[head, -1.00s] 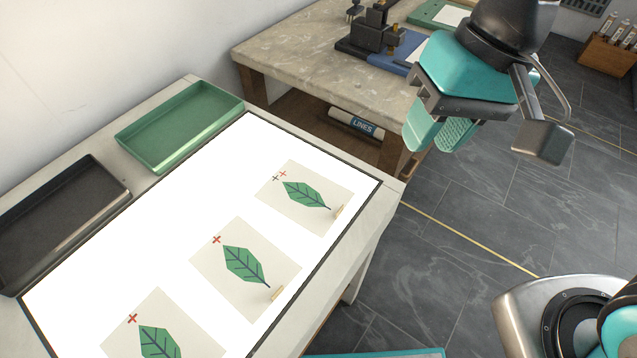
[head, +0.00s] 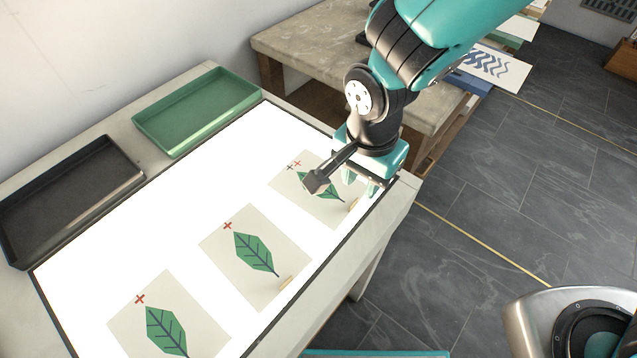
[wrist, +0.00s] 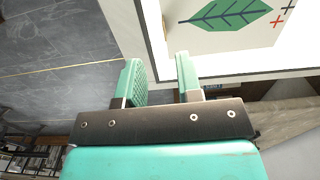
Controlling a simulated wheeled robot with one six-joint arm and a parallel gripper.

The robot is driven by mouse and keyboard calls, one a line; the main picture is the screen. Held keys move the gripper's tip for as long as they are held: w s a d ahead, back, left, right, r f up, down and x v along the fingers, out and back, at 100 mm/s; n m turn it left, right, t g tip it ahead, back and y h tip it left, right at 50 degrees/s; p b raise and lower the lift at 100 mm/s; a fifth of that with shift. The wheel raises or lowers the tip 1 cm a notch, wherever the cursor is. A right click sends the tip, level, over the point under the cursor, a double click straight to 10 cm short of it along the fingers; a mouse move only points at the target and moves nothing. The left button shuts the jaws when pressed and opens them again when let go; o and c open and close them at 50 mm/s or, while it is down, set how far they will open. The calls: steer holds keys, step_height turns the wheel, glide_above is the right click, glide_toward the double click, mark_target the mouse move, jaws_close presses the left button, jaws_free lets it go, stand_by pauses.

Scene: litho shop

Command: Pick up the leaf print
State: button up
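Three leaf prints lie on the glowing light table, each a cream sheet with a green leaf. The far print (head: 322,211) has a dark cross beside a red one, and it shows at the top of the wrist view (wrist: 240,35). The middle print (head: 255,257) and near print (head: 168,320) show a red cross each. My gripper (head: 360,184) is over the right end of the far print, hiding part of it. In the wrist view my gripper (wrist: 160,75) has its fingers apart with nothing between them, off the sheet's edge.
A green tray (head: 196,112) and a black tray (head: 70,200) stand along the back of the light table (head: 190,215). Grey floor lies open at right.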

mark_target(354, 202)
steer(key=shift+a+f+p, duration=0.2)
steer(key=shift+f+p, duration=0.05)
steer(key=shift+f, duration=1.4)
steer(key=shift+a+f+p, duration=0.2)
steer(key=shift+f, duration=1.45)
jaws_close()
